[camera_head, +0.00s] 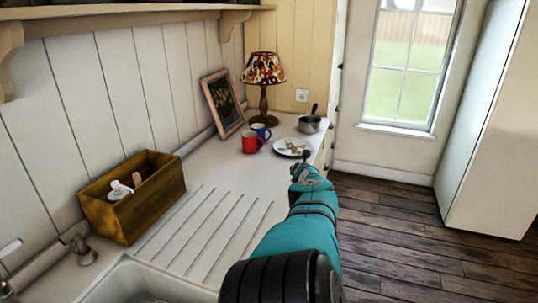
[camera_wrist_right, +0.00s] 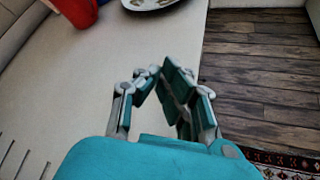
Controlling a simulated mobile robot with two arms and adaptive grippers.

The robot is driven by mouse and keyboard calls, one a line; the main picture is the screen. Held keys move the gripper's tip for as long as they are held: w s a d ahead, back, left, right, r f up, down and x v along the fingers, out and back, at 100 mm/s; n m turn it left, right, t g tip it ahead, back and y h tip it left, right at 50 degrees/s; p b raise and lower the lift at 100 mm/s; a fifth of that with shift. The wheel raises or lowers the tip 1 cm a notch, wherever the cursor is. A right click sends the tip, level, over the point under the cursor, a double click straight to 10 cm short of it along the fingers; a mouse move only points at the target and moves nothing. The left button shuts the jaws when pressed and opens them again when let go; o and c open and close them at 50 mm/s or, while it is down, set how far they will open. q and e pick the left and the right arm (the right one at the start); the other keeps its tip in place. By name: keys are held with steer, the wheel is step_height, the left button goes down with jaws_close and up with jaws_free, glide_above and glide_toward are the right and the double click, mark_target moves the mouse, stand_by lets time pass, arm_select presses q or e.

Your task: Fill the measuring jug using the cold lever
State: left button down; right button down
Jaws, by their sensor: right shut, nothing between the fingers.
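My right gripper (camera_head: 302,163) reaches out over the counter's front edge, just short of the plate. In the right wrist view its fingers (camera_wrist_right: 165,72) are shut with nothing between them. A tap (camera_head: 75,240) with a pale lever (camera_head: 10,247) shows at the lower left, cut off by the frame; I cannot tell whether that lever is the cold one. The sink (camera_head: 125,275) is partly in view below it. I see no measuring jug in either view. My left gripper is out of view.
On the counter (camera_head: 215,178) are a wooden box (camera_head: 120,215), a red mug (camera_head: 250,143), a blue mug (camera_head: 261,131), a plate (camera_head: 283,152), a saucepan (camera_head: 309,124), a lamp (camera_head: 263,75) and a picture frame (camera_head: 222,103). Open wooden floor (camera_head: 400,225) lies right.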

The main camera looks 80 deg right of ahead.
steer(key=s+a+f+g+y, duration=0.1)
steer(key=s+a+f, duration=0.2)
steer(key=s+f, duration=0.35)
steer(key=s+a+f+m+y, duration=0.2)
steer(key=a+f+m, duration=0.1)
steer(key=a+f, duration=1.15)
steer(key=w+a+f+m+y, duration=0.2)
steer(key=a+f+m+y, duration=0.2)
steer(key=a+f, duration=1.7)
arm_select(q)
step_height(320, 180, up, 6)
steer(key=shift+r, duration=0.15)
arm_select(e)
steer(key=w+a+f+m+y, duration=0.1)
steer(key=w+a+f, duration=0.1)
steer(key=a, duration=1)
steer(key=w+a+f+m+y, duration=0.2)
steer(key=a, duration=1.1)
steer(key=w+a+f+m+y, duration=0.1)
steer(key=w+a+f, duration=0.1)
steer(key=a, duration=1)
steer(key=shift+a+f+y, duration=0.4)
steer(key=shift+f, duration=0.05)
steer(key=shift+w, duration=0.1)
